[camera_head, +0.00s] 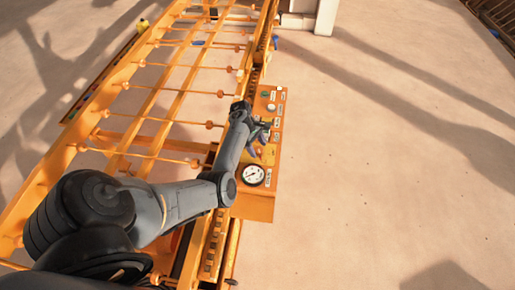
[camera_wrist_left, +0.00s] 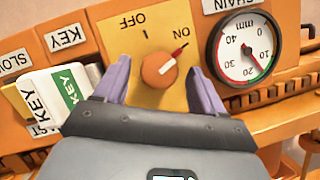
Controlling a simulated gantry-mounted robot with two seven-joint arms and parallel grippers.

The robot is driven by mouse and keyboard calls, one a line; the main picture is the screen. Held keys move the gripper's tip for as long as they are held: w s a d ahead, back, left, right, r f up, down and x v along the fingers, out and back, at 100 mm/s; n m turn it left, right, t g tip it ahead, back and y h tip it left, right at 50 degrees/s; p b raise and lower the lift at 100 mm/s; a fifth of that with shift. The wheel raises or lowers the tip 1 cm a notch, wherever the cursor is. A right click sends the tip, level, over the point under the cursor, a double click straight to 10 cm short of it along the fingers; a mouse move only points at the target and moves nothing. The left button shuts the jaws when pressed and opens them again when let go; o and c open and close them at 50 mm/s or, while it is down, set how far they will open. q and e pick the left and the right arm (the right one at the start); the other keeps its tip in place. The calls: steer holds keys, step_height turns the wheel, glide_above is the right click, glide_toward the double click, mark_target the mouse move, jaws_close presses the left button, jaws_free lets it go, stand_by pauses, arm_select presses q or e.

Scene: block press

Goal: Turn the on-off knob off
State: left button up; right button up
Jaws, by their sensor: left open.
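The orange on-off knob (camera_wrist_left: 159,70) sits on a yellow plate (camera_wrist_left: 150,38) in the left wrist view, where the lettering appears upside down. Its white and red pointer is turned toward the ON mark, away from OFF. My left gripper (camera_wrist_left: 163,82) is open, with one purple finger on each side of the knob. I cannot tell whether either finger touches it. In the head view my left gripper (camera_head: 262,131) is over the orange control panel (camera_head: 258,207). My right gripper is in neither view.
A round gauge (camera_wrist_left: 243,50) is close beside the knob plate; it also shows in the head view (camera_head: 253,175). A white and green KEY tag (camera_wrist_left: 66,90) is on the other side. An orange railed frame (camera_head: 140,115) lies left of the panel. The floor at right is clear.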

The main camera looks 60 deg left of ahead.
arm_select(q)
steer(key=shift+d+f, duration=0.1)
steer(key=shift+f, duration=0.15)
